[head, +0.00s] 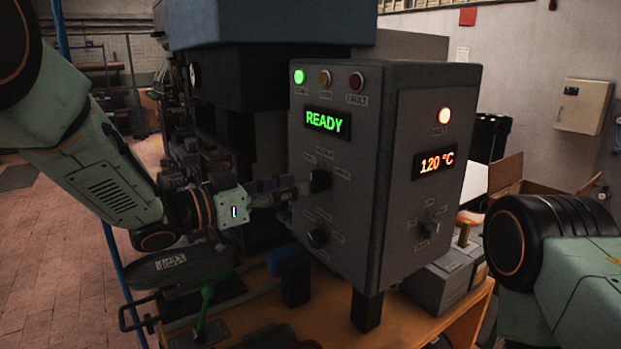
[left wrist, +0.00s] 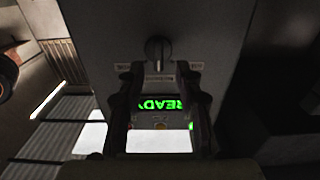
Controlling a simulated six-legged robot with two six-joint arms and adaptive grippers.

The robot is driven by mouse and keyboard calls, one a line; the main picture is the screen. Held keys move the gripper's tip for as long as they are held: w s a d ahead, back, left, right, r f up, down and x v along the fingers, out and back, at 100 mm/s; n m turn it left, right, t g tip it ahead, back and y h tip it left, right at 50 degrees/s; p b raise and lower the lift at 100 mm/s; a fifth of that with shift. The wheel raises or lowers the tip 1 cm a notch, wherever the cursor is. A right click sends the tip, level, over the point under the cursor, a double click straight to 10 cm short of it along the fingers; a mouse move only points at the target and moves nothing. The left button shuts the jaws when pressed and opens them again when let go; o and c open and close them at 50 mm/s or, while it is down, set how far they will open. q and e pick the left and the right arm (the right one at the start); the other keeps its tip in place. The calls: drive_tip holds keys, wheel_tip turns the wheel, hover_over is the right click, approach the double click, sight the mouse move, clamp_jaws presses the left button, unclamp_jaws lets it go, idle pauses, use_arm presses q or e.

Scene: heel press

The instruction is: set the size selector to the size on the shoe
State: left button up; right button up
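The grey control box (head: 375,125) carries a lit green READY display (head: 327,121). Its front has an upper black knob (head: 320,180) and a lower black knob (head: 317,238); a third knob (head: 432,228) is on the right face. Their small labels are too blurred to read. My left gripper (head: 298,188) is at the upper knob. In the left wrist view its fingers (left wrist: 158,72) are apart, with the knob (left wrist: 158,49) just beyond the tips, pointer upright in that picture. A dark green shoe-like form (head: 185,267) bears a pale label (head: 172,262), unreadable. My right gripper is out of view.
An orange 120 °C display (head: 436,162) is lit on the right face. Grey boxes (head: 440,280) stand at right.

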sight(312, 181)
use_arm(q)
drive_tip(key=x, duration=0.4)
drive_tip(key=shift+d+r+p, duration=0.15)
drive_tip(key=shift+d+p, duration=0.15)
drive_tip(key=shift+p, duration=0.05)
drive_tip(key=shift+w, duration=0.15)
drive_tip(key=shift+s, duration=0.3)
drive_tip(key=c, duration=0.3)
drive_tip(key=shift+w+d, duration=0.1)
drive_tip(key=shift+w, duration=0.1)
drive_tip(key=c, duration=0.3)
drive_tip(key=shift+w, duration=0.1)
clamp_jaws()
